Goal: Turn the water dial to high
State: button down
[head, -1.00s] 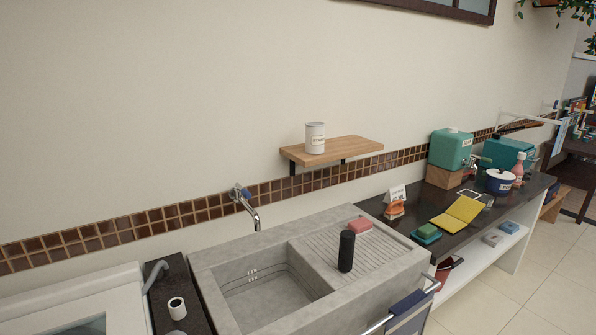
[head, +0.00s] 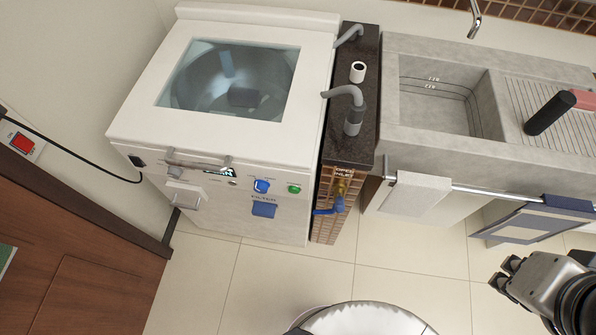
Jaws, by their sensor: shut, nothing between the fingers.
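A white washing machine (head: 214,110) with a glass lid stands at the upper left in the head view. Its front panel carries a blue knob (head: 262,186), a green knob or button (head: 294,189) and a pale grey knob (head: 175,171) at the left. The small labels are too small to read, so I cannot tell which one is the water dial or where it points. My gripper (head: 503,274) is at the lower right, shut and empty, far from the panel and below the sink front.
A blue-handled inlet valve (head: 335,205) sits on the tiled pillar beside the machine. A grey hose (head: 347,105) rises above it. The sink (head: 440,150) has a towel rail (head: 470,188) in front. The tiled floor (head: 400,260) between machine and gripper is mostly clear.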

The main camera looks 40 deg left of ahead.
aim_at(261, 187)
jog(key=j+u, duration=0.15)
jog(key=u, duration=2.4)
jog(key=z, duration=0.35)
jog(key=k, duration=0.4)
jog(key=l+u, duration=0.05)
